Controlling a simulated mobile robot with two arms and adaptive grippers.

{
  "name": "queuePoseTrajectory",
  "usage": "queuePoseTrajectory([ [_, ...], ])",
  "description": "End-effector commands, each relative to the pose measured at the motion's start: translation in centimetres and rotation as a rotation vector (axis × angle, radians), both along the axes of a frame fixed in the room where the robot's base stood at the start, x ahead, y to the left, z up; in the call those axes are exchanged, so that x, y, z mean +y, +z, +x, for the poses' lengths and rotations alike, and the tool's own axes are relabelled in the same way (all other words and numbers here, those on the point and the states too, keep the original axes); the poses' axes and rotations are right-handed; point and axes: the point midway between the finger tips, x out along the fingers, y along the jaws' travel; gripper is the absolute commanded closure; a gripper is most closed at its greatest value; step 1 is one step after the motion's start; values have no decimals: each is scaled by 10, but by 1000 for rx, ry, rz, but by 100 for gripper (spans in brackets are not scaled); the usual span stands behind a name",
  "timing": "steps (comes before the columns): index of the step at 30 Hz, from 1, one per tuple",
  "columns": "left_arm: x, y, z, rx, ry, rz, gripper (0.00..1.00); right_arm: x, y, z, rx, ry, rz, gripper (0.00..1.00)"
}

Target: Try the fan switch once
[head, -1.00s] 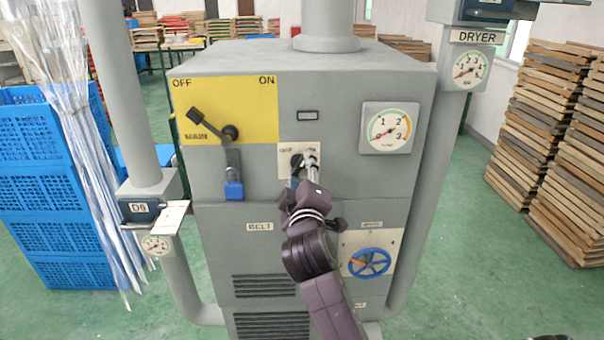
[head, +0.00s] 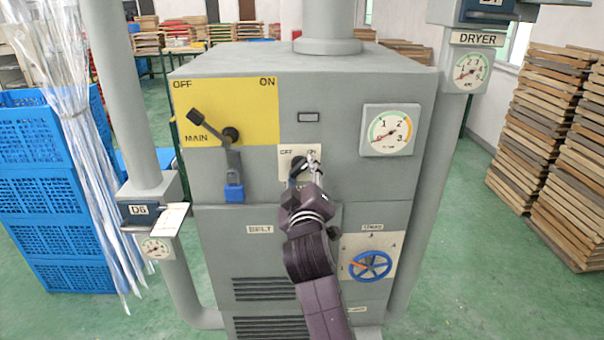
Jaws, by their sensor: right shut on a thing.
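The fan switch (head: 297,164) is a small dark knob on a pale plate (head: 285,152) marked OFF and ON, on the front of the grey machine cabinet. My right gripper (head: 308,168) is at the switch, reaching up from below, and is shut on it. Its light fingertips reach toward the ON mark. The fingers hide much of the knob, so I cannot tell its exact angle. My left gripper is not in view.
A gauge (head: 390,130) is at right, a blue handwheel (head: 370,266) below. Grey pipes flank the cabinet. Blue crates (head: 60,205) stand left.

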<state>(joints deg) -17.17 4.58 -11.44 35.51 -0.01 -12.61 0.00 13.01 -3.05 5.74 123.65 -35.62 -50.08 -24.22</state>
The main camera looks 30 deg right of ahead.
Motion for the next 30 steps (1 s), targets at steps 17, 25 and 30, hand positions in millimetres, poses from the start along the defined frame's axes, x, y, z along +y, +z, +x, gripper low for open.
queuePoseTrajectory([
  [17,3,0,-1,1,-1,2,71,5,-2,-7,2,1,2,43],
  [25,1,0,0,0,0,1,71,28,-2,-44,3,2,5,43],
  [30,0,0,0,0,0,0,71,38,-1,-60,2,2,3,43],
])
